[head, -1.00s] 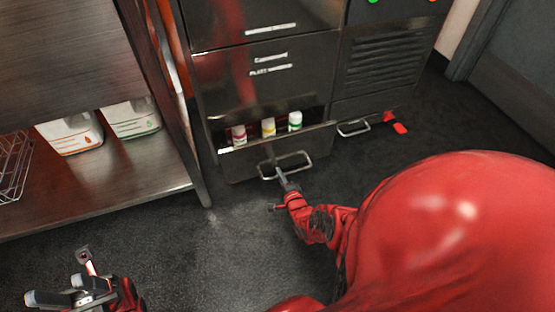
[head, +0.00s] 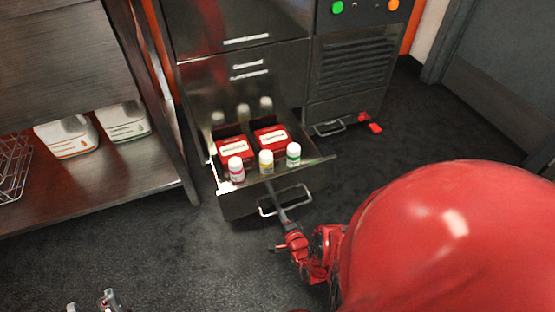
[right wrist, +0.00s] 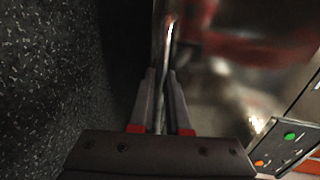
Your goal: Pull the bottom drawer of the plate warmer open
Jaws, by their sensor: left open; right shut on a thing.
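The plate warmer (head: 270,75) is a dark steel cabinet at the top centre of the head view. Its bottom drawer (head: 240,204) stands well out from the cabinet, with a silver bar handle (head: 298,198) on its front. My right gripper (head: 281,216) is at the handle. In the right wrist view my right gripper's fingers (right wrist: 161,100) are closed around the handle bar (right wrist: 168,45). My left gripper (head: 92,302) is open and empty at the bottom left edge, mostly cut off by the frame.
The drawer holds two red boxes (head: 236,150) and three small bottles (head: 265,161) with white caps. A steel shelf unit (head: 150,185) with white jugs (head: 68,137) stands close on the left. Dark floor lies in front.

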